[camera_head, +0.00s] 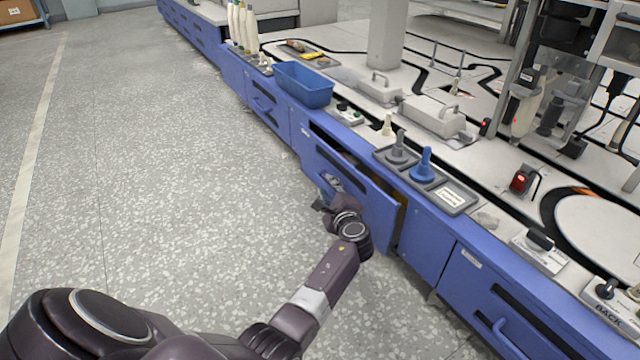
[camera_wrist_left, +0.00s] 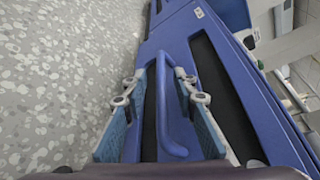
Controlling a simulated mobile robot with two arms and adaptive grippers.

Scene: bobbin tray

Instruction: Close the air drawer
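The air drawer (camera_head: 372,212) is a blue drawer front standing out from the blue bench, with a gap showing along its top and right edge. My left gripper (camera_head: 328,194) is at its front, by the handle. In the left wrist view, my left gripper (camera_wrist_left: 160,88) is open, with one finger on each side of the blue bar handle (camera_wrist_left: 168,115). Gaps show between the handle and both fingers. The drawer's blue face (camera_wrist_left: 208,85) has a long dark slot. My right gripper is not in view.
A blue bin (camera_head: 303,84) stands farther back. Another blue drawer (camera_head: 500,300) lies to the right. The speckled floor (camera_head: 180,170) to the left is clear.

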